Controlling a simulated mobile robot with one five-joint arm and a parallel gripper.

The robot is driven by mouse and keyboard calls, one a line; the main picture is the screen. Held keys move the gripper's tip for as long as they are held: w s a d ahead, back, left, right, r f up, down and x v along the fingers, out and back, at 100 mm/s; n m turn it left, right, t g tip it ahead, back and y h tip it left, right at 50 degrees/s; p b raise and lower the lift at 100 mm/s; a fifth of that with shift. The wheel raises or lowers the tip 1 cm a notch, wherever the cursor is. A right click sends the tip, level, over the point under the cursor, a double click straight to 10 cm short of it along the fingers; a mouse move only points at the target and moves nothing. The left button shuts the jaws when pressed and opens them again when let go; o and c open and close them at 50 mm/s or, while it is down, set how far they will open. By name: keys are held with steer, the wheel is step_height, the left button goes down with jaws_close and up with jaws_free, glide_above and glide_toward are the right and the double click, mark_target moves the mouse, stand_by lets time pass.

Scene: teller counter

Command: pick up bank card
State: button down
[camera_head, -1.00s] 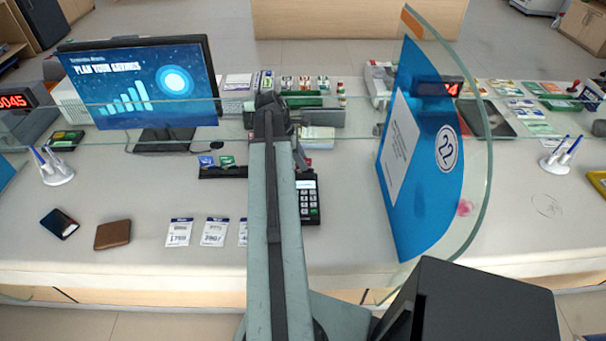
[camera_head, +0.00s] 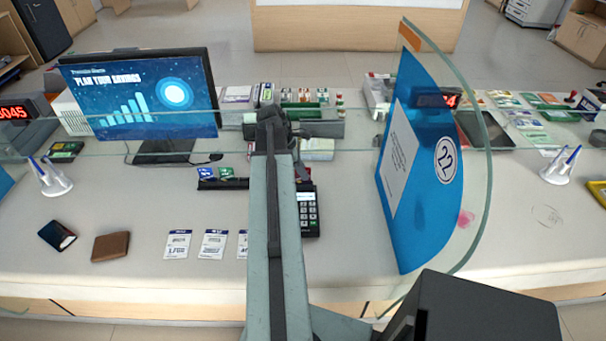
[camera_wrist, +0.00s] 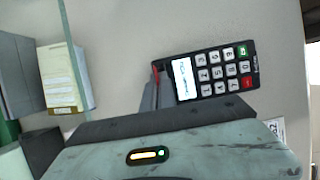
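I cannot make out a bank card with certainty. A card terminal (camera_head: 309,214) with a keypad lies on the counter just right of my arm, and it also shows in the wrist view (camera_wrist: 222,82). A small red edge (camera_wrist: 155,72) shows at the terminal's screen end, by my gripper's fingertips; it may be a card seen edge-on. My gripper (camera_wrist: 155,88) has its grey fingers close together beside that end of the terminal. Whether they hold anything is unclear. In the head view my arm hides most of the gripper.
A dark holder (camera_head: 222,184) with blue and green cards is left of my arm. A brown wallet (camera_head: 110,246), a dark phone-like item (camera_head: 57,236) and white paper tags (camera_head: 213,244) lie in front. A monitor (camera_head: 140,95) and a blue panel (camera_head: 425,170) flank the arm.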

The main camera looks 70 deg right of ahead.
step_height(320, 180, up, 9)
steer(key=p, duration=0.7)
steer(key=shift+f+p, duration=0.1)
steer(key=shift+p, duration=0.3)
step_height(320, 180, up, 4)
steer(key=p, duration=0.4)
steer(key=shift+r, duration=0.25)
